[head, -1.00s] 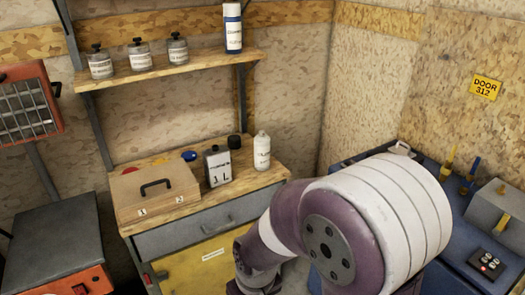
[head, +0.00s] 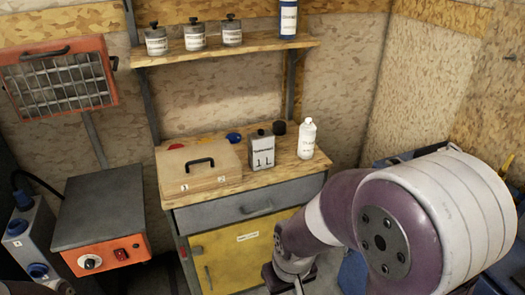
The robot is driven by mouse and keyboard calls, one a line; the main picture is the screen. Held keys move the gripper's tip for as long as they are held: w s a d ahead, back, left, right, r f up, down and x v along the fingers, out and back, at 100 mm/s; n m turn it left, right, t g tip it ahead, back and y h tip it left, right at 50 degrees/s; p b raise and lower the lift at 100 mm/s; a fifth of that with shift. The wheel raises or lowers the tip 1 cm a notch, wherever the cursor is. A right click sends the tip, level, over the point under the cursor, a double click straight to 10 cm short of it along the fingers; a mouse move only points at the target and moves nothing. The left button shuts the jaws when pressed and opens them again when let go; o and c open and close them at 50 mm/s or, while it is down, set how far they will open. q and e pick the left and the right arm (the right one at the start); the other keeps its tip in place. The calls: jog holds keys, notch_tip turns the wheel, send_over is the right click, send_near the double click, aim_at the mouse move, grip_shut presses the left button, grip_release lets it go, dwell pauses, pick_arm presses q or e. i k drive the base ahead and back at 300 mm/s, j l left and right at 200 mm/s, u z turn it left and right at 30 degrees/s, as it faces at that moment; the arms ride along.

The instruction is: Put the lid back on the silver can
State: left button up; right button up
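A silver-grey rectangular can (head: 262,152) with a "1 L" label stands upright on the wooden bench top. Its top has a small dark part, too small to tell whether it is a lid. A black round cap or lid (head: 279,128) lies just behind it to the right. My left gripper is out of view.
A wooden box (head: 210,176) with a black handle stands left of the can, and a white bottle (head: 307,139) right of it. The shelf (head: 210,52) above holds several containers. The bench's front edge is clear before the can.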

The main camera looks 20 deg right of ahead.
aim_at(261, 143)
jog(key=i+l+z, duration=0.1)
jog(key=l+z, duration=0.15)
jog(key=l, duration=0.2)
jog(key=i+l+z, duration=0.1)
jog(key=l+z, duration=0.15)
jog(key=l, duration=0.2)
jog(key=i+l, duration=0.75)
jog(key=l, duration=0.3)
jog(key=i+j, duration=0.2)
jog(key=i, duration=0.3)
jog(key=i+j, duration=0.2)
jog(key=i, duration=0.25)
